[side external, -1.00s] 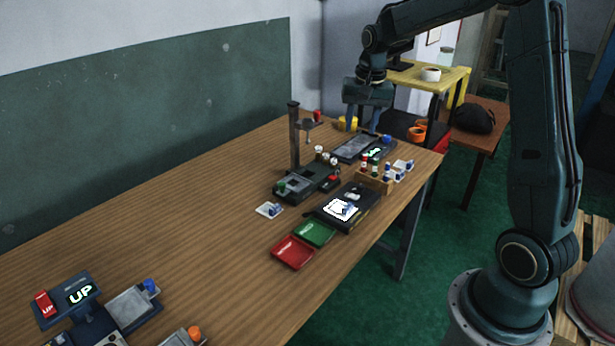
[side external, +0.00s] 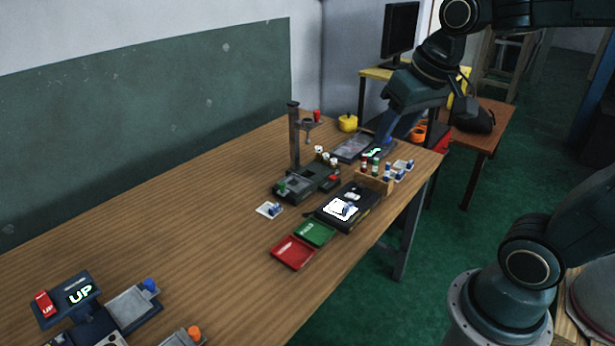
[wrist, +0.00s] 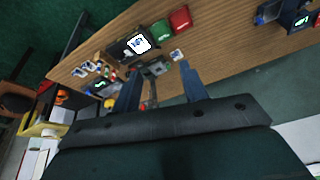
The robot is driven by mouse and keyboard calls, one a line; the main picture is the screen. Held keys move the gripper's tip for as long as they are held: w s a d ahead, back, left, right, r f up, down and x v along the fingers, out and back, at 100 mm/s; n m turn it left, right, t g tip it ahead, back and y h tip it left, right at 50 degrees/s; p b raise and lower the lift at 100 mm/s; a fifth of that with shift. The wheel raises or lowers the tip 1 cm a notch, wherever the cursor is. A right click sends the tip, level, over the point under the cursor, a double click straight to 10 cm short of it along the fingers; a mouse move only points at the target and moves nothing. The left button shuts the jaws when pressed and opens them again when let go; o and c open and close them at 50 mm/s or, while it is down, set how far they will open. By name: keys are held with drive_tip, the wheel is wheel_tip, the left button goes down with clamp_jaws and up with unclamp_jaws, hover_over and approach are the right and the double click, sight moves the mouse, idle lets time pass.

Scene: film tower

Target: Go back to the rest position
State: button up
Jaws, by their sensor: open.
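My gripper (side external: 396,128) is raised above the far right end of the wooden table (side external: 170,195) in the side external view, with its fingers angled down and to the left. In the wrist view its two blue fingers (wrist: 160,90) stand apart with nothing held between them. The table's devices show beyond the fingers there, including the lit black box (wrist: 138,44). I cannot tell the exact height of the fingers over the table.
A black post stand (side external: 295,140) rises from the table. A lit black box (side external: 352,220), a green tray (side external: 315,233), a red tray (side external: 292,252) and a rack of small bottles (side external: 374,178) stand near the front edge. An "UP" device (side external: 78,292) is at lower left. The table's middle left is clear.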

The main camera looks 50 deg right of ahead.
drive_tip(key=s+a+f+n+t, duration=0.1)
drive_tip(key=s+a+n, duration=0.2)
drive_tip(key=s, duration=0.5)
drive_tip(key=shift+a+f+y, duration=0.25)
drive_tip(key=shift+f+y, duration=0.05)
drive_tip(key=shift+f, duration=0.05)
